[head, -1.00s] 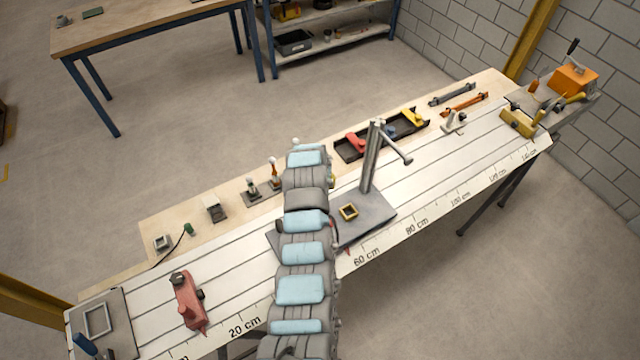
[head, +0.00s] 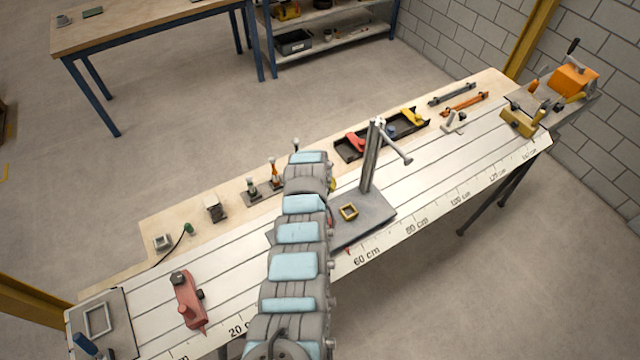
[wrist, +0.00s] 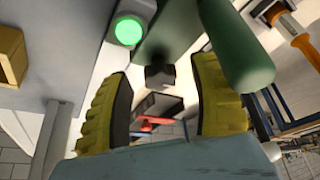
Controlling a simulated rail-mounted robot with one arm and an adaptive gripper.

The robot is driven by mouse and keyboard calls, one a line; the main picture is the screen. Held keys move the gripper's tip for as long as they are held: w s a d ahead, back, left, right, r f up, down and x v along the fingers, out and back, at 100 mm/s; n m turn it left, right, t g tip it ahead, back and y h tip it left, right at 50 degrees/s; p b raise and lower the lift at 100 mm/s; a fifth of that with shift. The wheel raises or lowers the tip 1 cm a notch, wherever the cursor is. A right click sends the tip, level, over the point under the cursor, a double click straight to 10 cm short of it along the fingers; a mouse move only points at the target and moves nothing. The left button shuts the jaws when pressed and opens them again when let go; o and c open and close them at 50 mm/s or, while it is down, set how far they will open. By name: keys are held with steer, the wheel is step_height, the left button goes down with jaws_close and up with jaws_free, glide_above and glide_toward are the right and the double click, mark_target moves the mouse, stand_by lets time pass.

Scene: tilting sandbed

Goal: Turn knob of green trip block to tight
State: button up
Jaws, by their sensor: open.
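In the wrist view, a green rounded part (wrist: 240,50), seemingly of the green trip block, fills the upper right, just beyond my right finger. A dark, blocky knob (wrist: 160,74) shows between the finger ends; whether the fingers touch it cannot be told. My gripper (wrist: 160,92) has two yellow ribbed fingers, spread apart with nothing clamped between them. A lit green round lamp (wrist: 129,30) is at the upper left of the knob. In the head view, my arm hides the green block and most of my gripper. The knob's setting cannot be read.
A red block (head: 187,300) lies left. Small uprights (head: 273,172) stand behind. A black tray (head: 350,150) is at the back.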

jaws_close()
steer(key=shift+f+b, duration=0.1)
steer(key=shift+b, duration=0.2)
stand_by(0.3)
steer(key=m+b, duration=0.1)
steer(key=m+h+b, duration=0.1)
steer(key=b, duration=0.1)
steer(key=m+b, duration=0.2)
steer(key=shift+a+f+g, duration=0.15)
steer(key=shift+f+g, duration=0.15)
steer(key=m+h+b, duration=0.1)
steer(key=m+b, duration=0.1)
steer(key=b, duration=0.4)
steer(key=shift+w+m+g, duration=0.1)
steer(key=shift+m+g, duration=0.3)
steer(key=shift+r+m+b, duration=0.3)
steer(key=shift+m+b, duration=0.2)
steer(key=shift+b, duration=0.5)
